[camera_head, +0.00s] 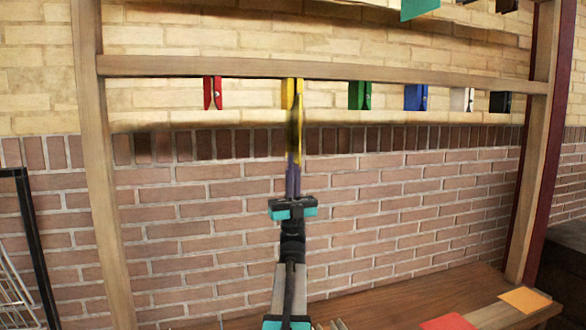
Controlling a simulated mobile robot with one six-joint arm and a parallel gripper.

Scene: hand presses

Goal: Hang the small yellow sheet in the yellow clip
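The yellow clip (287,92) hangs from the wooden rail, between the red and green clips. My gripper (294,165) points upward just below it, with its fingers close together. A narrow yellow strip (299,140) shows at the fingertips, and it looks like the small yellow sheet seen nearly edge-on. It reaches up to the yellow clip and overlaps it in the picture. A dark patch covers part of it. I cannot tell whether the sheet's upper edge is between the clip's jaws or in front of them.
A red clip (212,93) hangs to the left. Green (360,95), blue (416,97), white (461,99) and black (500,102) clips hang to the right. An orange sheet (525,299) and a red sheet (447,322) lie at the lower right. Wooden posts flank the rail.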

